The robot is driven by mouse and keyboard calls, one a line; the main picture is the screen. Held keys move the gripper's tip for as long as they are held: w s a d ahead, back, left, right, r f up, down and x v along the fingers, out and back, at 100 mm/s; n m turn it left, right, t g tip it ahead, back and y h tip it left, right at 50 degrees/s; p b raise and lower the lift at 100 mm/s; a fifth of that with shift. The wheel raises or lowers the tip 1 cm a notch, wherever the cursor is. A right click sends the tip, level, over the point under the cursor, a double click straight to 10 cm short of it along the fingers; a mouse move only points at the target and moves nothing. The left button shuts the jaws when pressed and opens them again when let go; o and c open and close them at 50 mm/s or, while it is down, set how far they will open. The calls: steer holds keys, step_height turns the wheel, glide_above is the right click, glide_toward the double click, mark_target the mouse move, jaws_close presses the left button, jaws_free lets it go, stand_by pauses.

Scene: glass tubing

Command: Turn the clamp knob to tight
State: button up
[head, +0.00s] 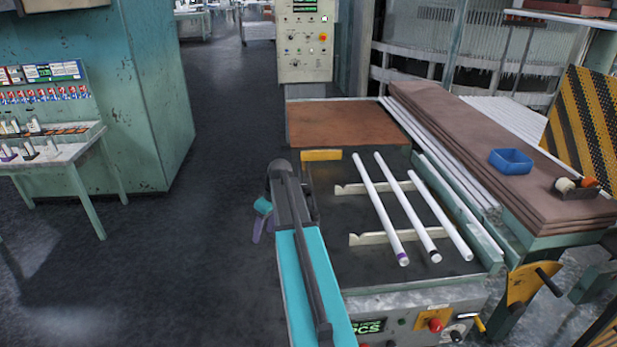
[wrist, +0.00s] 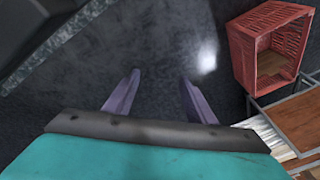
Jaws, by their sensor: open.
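My gripper (head: 263,231) hangs beyond the left edge of the work table, over the dark floor, in the head view. In the wrist view its two purple fingers (wrist: 160,80) are spread apart with only floor between them. A red knob (head: 436,325) and a black knob (head: 456,335) are on the table's front panel, low in the head view. I cannot tell which of these, if either, is the clamp knob. My gripper is well away from both. Neither knob shows in the wrist view.
White tubes (head: 392,210) lie across two pale notched supports (head: 410,237) on the table. A black handle on a yellow bracket (head: 525,285) juts out at right. A red crate (wrist: 243,55) stands at upper right in the wrist view. The floor left of the table is clear.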

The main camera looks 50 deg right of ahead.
steer(key=s+d+r+m+t+h+p, duration=0.1)
steer(key=s+d+r+p, duration=0.2)
steer(key=d+r, duration=1.05)
steer(key=m+t+h+p, duration=0.1)
steer(key=m+p, duration=0.1)
glide_toward(307, 185)
steer(key=v, duration=0.6)
steer(key=shift+s+a+f, duration=0.1)
steer(key=shift+a+f, duration=0.2)
steer(key=shift+f, duration=0.1)
steer(key=shift+n, duration=0.3)
steer(key=shift+w+d+p+x, duration=0.1)
steer(key=shift+p+x, duration=1.25)
steer(key=shift+x, duration=2.05)
steer(key=shift+w+d+p+x, duration=0.15)
steer(key=shift+p+x, duration=1.2)
steer(key=shift+x, duration=2.1)
steer(key=shift+c, duration=0.2)
steer(key=c, duration=1)
